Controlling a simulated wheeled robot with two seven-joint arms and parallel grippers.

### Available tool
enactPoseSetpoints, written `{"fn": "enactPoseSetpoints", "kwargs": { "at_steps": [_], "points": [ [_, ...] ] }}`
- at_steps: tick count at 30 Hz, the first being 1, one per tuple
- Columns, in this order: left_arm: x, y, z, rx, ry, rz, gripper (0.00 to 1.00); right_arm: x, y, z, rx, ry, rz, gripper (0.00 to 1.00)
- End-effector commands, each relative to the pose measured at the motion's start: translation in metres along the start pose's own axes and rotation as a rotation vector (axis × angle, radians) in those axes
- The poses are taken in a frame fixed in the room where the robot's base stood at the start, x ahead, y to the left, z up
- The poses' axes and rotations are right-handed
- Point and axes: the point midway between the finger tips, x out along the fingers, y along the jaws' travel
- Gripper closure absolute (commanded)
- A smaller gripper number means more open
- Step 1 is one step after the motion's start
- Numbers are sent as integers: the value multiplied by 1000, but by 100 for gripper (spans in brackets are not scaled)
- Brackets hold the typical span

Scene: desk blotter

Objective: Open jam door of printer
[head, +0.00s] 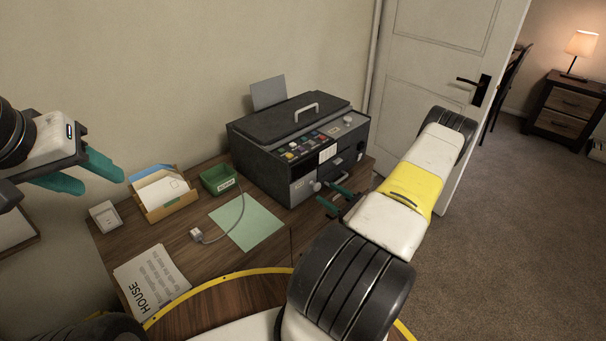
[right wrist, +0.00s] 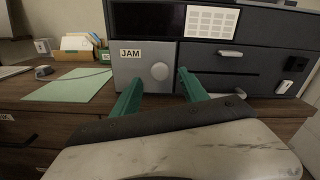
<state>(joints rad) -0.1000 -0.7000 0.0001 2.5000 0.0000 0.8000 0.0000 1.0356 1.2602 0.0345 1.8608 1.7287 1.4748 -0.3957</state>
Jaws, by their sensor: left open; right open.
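The dark printer (head: 300,142) stands at the back right of the desk. Its jam door (right wrist: 147,68) is a grey panel with a JAM label and a round knob (right wrist: 159,71), low on the front; it looks closed. My right gripper (head: 336,196) is open in front of the printer. In the right wrist view its green fingertips (right wrist: 158,82) are spread on either side of the knob, with nothing between them but the view of it; I cannot tell whether they touch the door. My left gripper (head: 88,172) is open and empty, raised at the left, away from the printer.
A green pad (head: 246,222) with a cable and plug lies left of the printer. A paper (head: 150,281) lies near the front. A white door (head: 425,70) stands right.

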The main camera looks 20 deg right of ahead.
Motion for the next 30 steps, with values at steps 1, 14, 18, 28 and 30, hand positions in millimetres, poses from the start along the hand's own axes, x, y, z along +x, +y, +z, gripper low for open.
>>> {"fn": "enactPoseSetpoints", "kwargs": {
  "at_steps": [1,14,18,28,30],
  "points": [
    [0,0,0,0,0,0,52,9,1,0,-1,-1,3,48],
    [0,0,0,0,0,0,52,37,0,0,0,1,1,48],
    [0,0,0,0,0,0,52,37,0,0,0,1,1,52],
    [0,0,0,0,0,0,52,36,0,0,0,1,1,100],
    [0,0,0,0,0,0,52,36,0,0,0,1,1,100]
  ]
}}
